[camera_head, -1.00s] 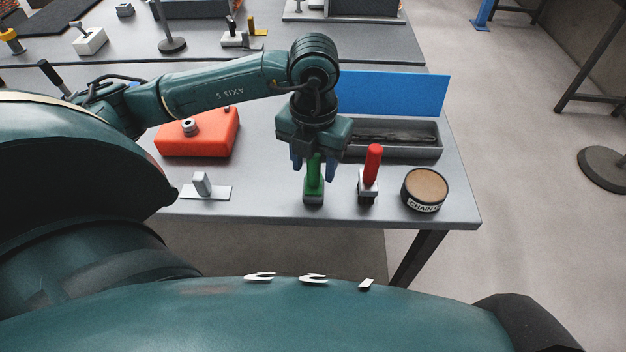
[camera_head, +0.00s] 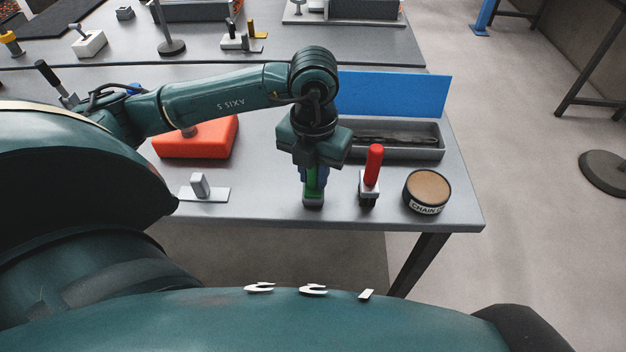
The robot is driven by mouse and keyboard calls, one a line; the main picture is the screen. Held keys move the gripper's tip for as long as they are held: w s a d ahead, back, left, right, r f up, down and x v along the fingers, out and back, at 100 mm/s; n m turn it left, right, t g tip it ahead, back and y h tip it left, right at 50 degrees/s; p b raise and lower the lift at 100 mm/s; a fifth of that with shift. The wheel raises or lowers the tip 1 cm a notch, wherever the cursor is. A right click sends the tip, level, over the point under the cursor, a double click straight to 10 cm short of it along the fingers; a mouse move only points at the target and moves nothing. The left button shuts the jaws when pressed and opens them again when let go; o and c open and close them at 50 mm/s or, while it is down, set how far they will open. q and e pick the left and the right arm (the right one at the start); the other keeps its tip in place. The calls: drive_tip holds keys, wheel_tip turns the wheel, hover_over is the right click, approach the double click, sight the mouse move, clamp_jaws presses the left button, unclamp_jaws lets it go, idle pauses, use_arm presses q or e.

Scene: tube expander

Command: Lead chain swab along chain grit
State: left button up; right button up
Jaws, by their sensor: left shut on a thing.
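My left gripper (camera_head: 313,178) points down over the front part of the bench and is shut on a green-handled tool (camera_head: 313,200). The tool stands upright with its block-like base at the bench top; the fingers hide much of its handle. Just right of it stands a red-handled brush (camera_head: 373,168) with a pale block and dark bristles. A round tin (camera_head: 427,190) with a tan top has a label starting "CHAIN", the rest unreadable. Behind them a grey tray (camera_head: 432,153) holds a dark, chain-like strip (camera_head: 390,139). Which tool is the chain swab I cannot tell. My right gripper is out of view.
A blue panel (camera_head: 400,93) stands behind the tray. The bench's front edge is close to the tools. Another bench with tools stands behind.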

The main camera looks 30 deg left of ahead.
use_arm(q)
clamp_jaws()
drive_tip(key=shift+r+p, duration=2.35)
drive_tip(key=shift+r, duration=1.25)
